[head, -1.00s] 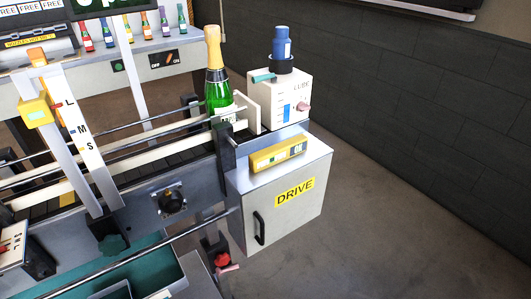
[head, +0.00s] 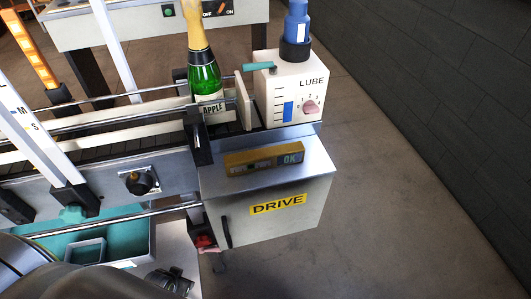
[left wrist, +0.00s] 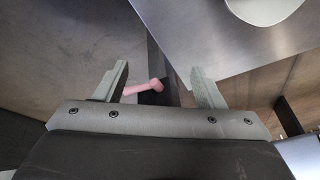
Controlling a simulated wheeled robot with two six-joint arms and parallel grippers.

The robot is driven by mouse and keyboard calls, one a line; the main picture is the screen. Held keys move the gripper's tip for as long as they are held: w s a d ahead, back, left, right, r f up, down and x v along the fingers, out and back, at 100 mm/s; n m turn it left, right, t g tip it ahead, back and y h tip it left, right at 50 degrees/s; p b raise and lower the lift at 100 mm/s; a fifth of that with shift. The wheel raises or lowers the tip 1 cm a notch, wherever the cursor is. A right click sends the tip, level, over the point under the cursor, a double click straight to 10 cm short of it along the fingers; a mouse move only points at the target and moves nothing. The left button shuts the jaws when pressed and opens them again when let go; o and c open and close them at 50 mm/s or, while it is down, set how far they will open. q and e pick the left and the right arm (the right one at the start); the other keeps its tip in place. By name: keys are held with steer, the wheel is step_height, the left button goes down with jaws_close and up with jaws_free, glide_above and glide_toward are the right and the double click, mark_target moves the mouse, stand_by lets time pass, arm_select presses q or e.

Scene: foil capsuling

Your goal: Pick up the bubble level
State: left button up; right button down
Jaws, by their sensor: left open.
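The bubble level (head: 263,161) is a yellow bar with a small window and a green "OK" display. A pink handle (left wrist: 143,87) shows beyond the fingers. In the head view my left arm comes in at the bottom left, below and left of the DRIVE box. My right gripper is not in view.
A green bottle (head: 204,78) stands on the conveyor behind the level. The white LUBE box (head: 290,88), with a blue bottle (head: 297,20) on top, stands behind it to the right. A black post (head: 199,143) is close to its left end. Open floor lies right.

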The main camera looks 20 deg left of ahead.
arm_select(q)
steer(key=w+d+r+m+t+h+p, duration=0.1)
steer(key=w+d+r+m+t+h, duration=0.25)
steer(key=r, duration=1.25)
steer(key=w+d+r+m+h+p, duration=0.1)
steer(key=w+d+r+m+h, duration=0.4)
steer(key=r, duration=1.2)
steer(key=w+d+r+m+t+h+p, duration=0.1)
steer(key=w+r+m+t+p, duration=0.3)
steer(key=r, duration=1.2)
steer(key=n+g+b, duration=0.1)
steer(key=g+b, duration=0.1)
steer(key=b, duration=0.1)
glide_toward(260, 154)
steer(key=shift+p+x, duration=0.45)
steer(key=shift+x, duration=1.95)
steer(key=shift+p+x, duration=0.75)
steer(key=shift+x, duration=1.2)
steer(key=shift+w+d+f, duration=0.3)
steer(key=shift+w+d, duration=0.1)
steer(key=shift+d, duration=0.05)
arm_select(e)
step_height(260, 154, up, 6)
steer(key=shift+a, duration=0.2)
